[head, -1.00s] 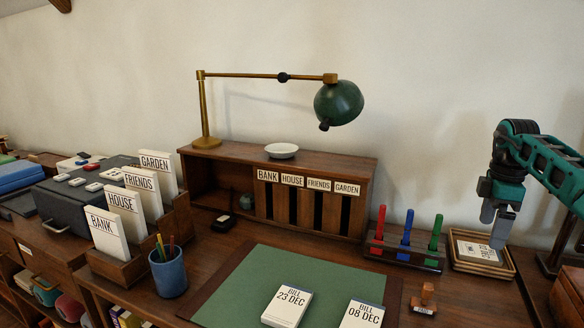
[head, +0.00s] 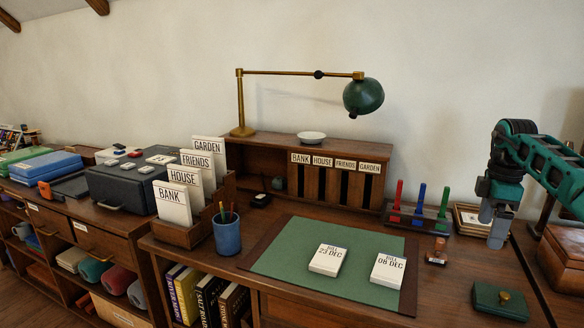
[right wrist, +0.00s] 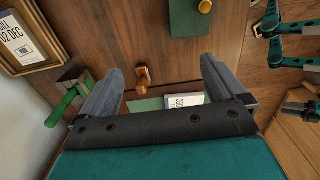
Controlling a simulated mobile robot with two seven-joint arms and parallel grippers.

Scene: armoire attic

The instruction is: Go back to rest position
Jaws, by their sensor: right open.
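My right gripper (head: 495,226) hangs at the right of the head view, fingers down, in front of the framed tray (head: 468,216) at the desk's back right. In the right wrist view its two grey fingers (right wrist: 160,78) are spread apart with nothing held between them. A wooden stamp (right wrist: 142,78) and part of a white bill block (right wrist: 184,100) show beyond the gap, apart from the fingers. My left gripper is not seen in the head view. Teal arm parts (right wrist: 290,62) show at the right of the wrist view.
Bill blocks (head: 328,260) lie on the green desk mat (head: 290,258). A pen rack (head: 415,220), a stamp (head: 437,252) and a green box (head: 499,301) are near the right arm. A lamp (head: 363,96), pigeonhole shelf (head: 280,165) and blue pencil cup (head: 227,236) stand further left.

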